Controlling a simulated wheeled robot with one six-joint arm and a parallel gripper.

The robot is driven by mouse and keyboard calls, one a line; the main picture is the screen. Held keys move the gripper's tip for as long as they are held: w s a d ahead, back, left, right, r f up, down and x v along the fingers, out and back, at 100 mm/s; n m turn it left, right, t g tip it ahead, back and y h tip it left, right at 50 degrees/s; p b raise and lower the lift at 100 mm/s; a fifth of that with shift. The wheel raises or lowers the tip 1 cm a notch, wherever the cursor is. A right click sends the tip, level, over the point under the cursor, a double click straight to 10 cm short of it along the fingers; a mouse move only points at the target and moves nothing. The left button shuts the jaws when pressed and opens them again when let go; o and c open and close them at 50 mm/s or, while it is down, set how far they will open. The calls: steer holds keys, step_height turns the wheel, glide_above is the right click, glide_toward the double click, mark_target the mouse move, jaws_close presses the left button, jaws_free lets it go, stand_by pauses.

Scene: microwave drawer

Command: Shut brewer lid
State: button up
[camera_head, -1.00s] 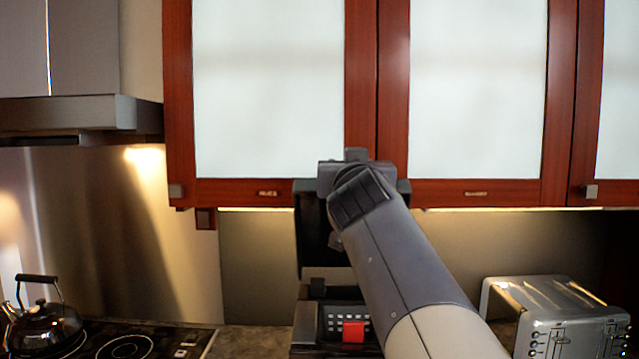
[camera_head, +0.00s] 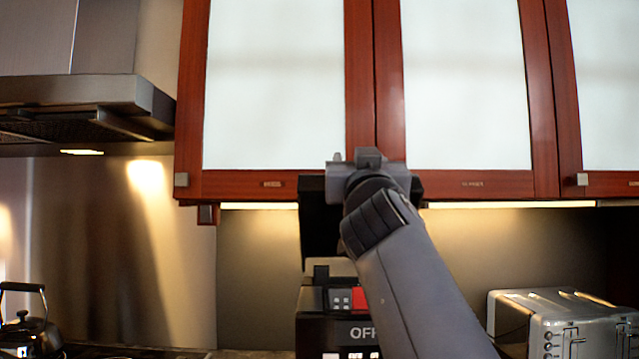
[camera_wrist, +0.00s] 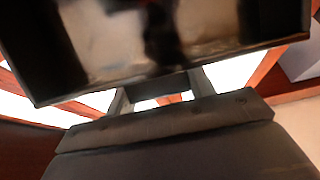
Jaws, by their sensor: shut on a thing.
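The coffee brewer (camera_head: 316,332) stands on the counter at the bottom middle of the head view, dark, with a red button and an "OFF" label on its front. Its dark lid (camera_head: 318,238) stands raised well above the body, partly hidden by my arm. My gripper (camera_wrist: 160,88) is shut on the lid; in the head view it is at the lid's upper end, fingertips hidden. In the wrist view the lid (camera_wrist: 150,45) is a large glossy dark panel across the top, with the fingers reaching its near edge.
Red-framed wall cabinets (camera_head: 470,185) hang just behind and above my gripper. A silver toaster (camera_head: 570,315) stands to the right of the brewer. A kettle (camera_head: 30,330) is at the far left, below a range hood (camera_head: 80,100).

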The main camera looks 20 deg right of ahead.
steer(key=shift+s+a+f+t+b, duration=0.3)
steer(key=shift+s+f+b, duration=0.35)
steer(key=shift+b, duration=0.7)
steer(key=s+a+f+b, duration=0.1)
steer(key=s+f+b, duration=0.2)
steer(key=f+b, duration=0.5)
steer(key=s+a+f+b, duration=0.1)
steer(key=s+f+b, duration=0.2)
steer(key=f+b, duration=0.5)
steer(key=b, duration=0.4)
steer(key=shift+a+b, duration=0.25)
steer(key=shift+b, duration=0.05)
steer(key=shift+f, duration=0.1)
steer(key=o, duration=1.4)
steer(key=shift+s, duration=0.1)
